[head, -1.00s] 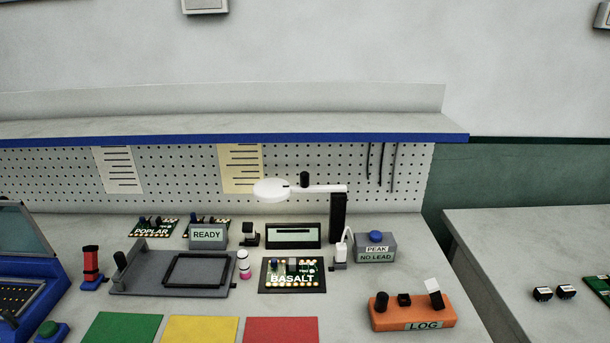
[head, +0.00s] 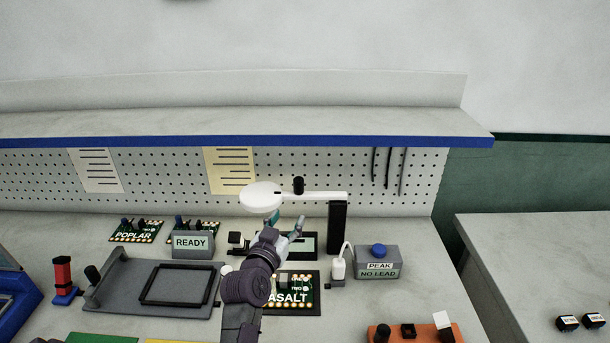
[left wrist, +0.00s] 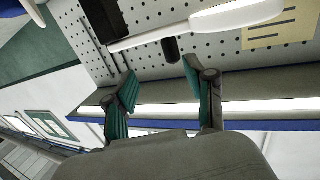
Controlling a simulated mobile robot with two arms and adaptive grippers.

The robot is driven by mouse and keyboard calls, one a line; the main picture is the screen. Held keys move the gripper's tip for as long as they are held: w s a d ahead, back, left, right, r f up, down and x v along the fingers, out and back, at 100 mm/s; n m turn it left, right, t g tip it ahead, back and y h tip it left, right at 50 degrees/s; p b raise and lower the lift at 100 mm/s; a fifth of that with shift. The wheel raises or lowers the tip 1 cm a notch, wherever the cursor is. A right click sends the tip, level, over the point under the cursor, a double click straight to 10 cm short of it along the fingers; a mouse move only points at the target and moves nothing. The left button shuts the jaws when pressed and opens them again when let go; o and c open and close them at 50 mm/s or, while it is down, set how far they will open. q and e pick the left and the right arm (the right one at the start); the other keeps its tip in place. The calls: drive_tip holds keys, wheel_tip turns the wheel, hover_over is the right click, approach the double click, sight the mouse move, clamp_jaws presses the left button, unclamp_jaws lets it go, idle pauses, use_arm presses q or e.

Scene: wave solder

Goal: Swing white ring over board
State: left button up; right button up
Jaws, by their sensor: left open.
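The white ring (head: 262,196) is a flat disc on a white arm (head: 325,196) that reaches left from a black post (head: 338,228). A black knob (head: 298,185) stands on the arm. The BASALT board (head: 306,300) lies in front, partly hidden by my left arm; the ring is behind and left of it. My left gripper (head: 286,220) is open and empty, just below the white arm in the picture. In the left wrist view its fingers (left wrist: 158,84) point toward the knob (left wrist: 170,49) and white arm (left wrist: 145,39), with a gap; the ring (left wrist: 238,16) shows upper right.
A grey frame fixture (head: 150,288) and the READY block (head: 193,245) lie left. A PEAK NO LEAD box (head: 376,264) with a blue button and a small white object (head: 338,268) stand right. A blue-edged shelf (head: 240,141) overhangs behind.

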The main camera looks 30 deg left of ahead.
sight(297, 187)
use_arm(q)
drive_tip(key=shift+n+y, duration=0.4)
drive_tip(key=shift+y, duration=0.1)
drive_tip(key=w+a, duration=0.1)
drive_tip(key=w, duration=0.1)
drive_tip(key=w+a+r+p, duration=0.1)
drive_tip(key=w, duration=0.1)
drive_tip(key=w+a, duration=0.1)
drive_tip(key=w, duration=0.1)
drive_tip(key=shift+w+r, duration=0.4)
drive_tip(key=x, duration=0.4)
drive_tip(key=shift+w+a+f+p, duration=0.1)
drive_tip(key=shift+w+a+p, duration=0.05)
drive_tip(key=shift+w+p, duration=0.2)
drive_tip(key=shift+w+a+t, duration=0.1)
drive_tip(key=shift+w+t, duration=0.2)
drive_tip(key=shift+w+a, duration=0.2)
drive_tip(key=shift+w, duration=0.45)
use_arm(e)
drive_tip(key=shift+w+a+r, duration=0.1)
drive_tip(key=shift+w+r, duration=0.05)
drive_tip(key=shift+r, duration=0.35)
drive_tip(key=shift+w+a+r, duration=0.1)
drive_tip(key=shift+w+r, duration=0.05)
drive_tip(key=shift+r, duration=0.35)
drive_tip(key=shift+s, duration=0.15)
